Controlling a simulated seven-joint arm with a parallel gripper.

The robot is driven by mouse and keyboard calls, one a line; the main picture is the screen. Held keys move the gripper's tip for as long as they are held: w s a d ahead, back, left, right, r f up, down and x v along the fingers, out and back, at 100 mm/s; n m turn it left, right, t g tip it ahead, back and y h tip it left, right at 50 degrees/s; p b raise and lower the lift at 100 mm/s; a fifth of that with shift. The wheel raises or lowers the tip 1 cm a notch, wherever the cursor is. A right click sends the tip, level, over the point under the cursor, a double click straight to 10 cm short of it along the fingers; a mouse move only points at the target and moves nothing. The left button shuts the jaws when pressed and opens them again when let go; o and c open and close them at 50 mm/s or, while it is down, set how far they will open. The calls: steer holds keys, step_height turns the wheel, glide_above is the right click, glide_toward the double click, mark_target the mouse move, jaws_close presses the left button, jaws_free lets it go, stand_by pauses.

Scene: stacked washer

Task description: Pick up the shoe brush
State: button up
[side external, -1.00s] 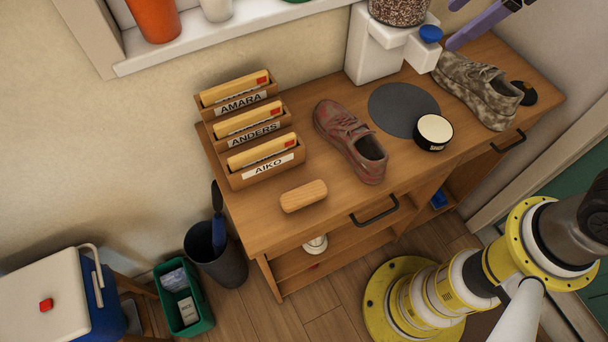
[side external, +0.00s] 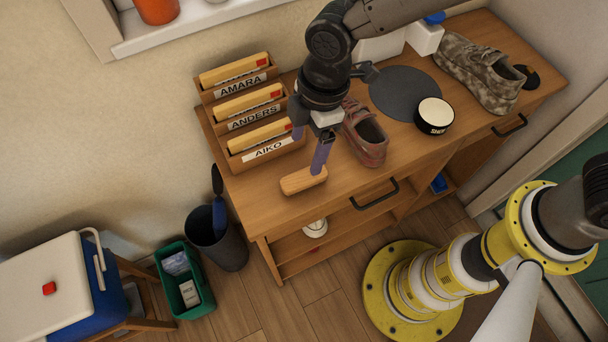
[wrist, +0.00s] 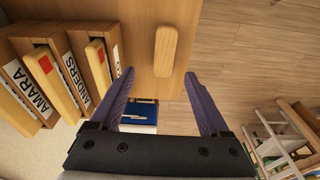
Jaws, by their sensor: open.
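The shoe brush (side external: 300,182) is a light wooden block with rounded ends. It lies on the table top near the front left corner, below the AIKO letter slot. It also shows in the wrist view (wrist: 165,50), just beyond the fingertips and between their lines. My gripper (side external: 311,152) is above the brush, pointing down, with its purple fingers spread and empty. In the wrist view my gripper (wrist: 158,80) is wide open. One fingertip overlaps the brush in the side view; I cannot tell whether it touches.
The letter rack (side external: 262,148) stands close behind my gripper. A reddish shoe (side external: 368,146) is to its right, partly hidden by my arm. A black-sided tin (side external: 434,115), a dark round mat (side external: 400,92) and a camouflage shoe (side external: 480,75) are further right. The table edge is close to the brush.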

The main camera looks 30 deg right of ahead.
mark_target(304, 177)
steer(key=f, duration=0.3)
steer(key=shift+a, duration=0.2)
steer(key=shift+s+a+f, duration=0.1)
steer(key=shift+s+f, duration=0.1)
steer(key=shift+f, duration=1.1)
steer(key=shift+s+a+f, duration=0.1)
steer(key=shift+s+f, duration=0.05)
steer(key=shift+f, duration=1.15)
jaws_close()
steer(key=shift+r, duration=0.15)
